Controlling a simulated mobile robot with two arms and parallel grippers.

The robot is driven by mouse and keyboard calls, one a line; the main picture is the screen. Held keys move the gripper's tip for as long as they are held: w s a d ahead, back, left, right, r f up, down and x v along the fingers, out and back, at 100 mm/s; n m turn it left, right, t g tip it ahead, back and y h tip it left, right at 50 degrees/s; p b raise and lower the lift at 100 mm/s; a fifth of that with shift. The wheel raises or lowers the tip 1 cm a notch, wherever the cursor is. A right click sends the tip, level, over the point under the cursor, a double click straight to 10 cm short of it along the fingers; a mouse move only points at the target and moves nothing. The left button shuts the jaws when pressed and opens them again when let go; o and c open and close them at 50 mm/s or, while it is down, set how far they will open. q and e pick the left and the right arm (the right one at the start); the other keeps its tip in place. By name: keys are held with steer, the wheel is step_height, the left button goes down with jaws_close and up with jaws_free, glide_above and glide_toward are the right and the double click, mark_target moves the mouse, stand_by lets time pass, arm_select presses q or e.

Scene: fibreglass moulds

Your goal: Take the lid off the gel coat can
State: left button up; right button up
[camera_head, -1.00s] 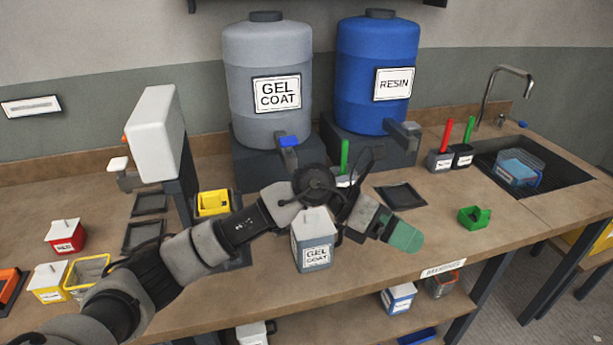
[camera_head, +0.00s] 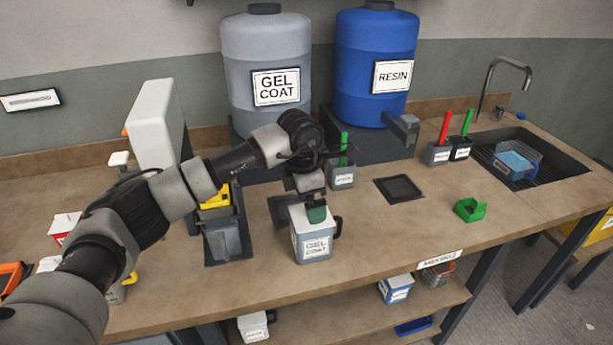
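The gel coat can (camera_head: 316,247) is a small grey can with a white "GEL COAT" label, standing upright near the front edge of the bench. Its pale lid (camera_head: 299,216) is on top, partly hidden by my gripper. My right gripper is not in view.
A large grey gel coat drum (camera_head: 267,60) and a blue resin drum (camera_head: 375,65) stand behind. A small pot (camera_head: 342,176) with a green brush is just behind the can. A dark square tray (camera_head: 399,188) and a green holder (camera_head: 470,209) lie to the right. The bench between is clear.

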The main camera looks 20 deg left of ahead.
arm_select(q)
steer(key=shift+w+d+f, duration=0.1)
steer(key=shift+d+f, duration=0.1)
steer(key=shift+f, duration=1.6)
steer(key=c, duration=0.6)
steer(key=shift+o, duration=0.2)
steer(key=shift+r+p, duration=0.15)
steer(key=shift+p, duration=0.15)
steer(key=shift+r, duration=0.1)
steer(key=shift+r+p, duration=1.2)
steer(key=shift+r, duration=1.1)
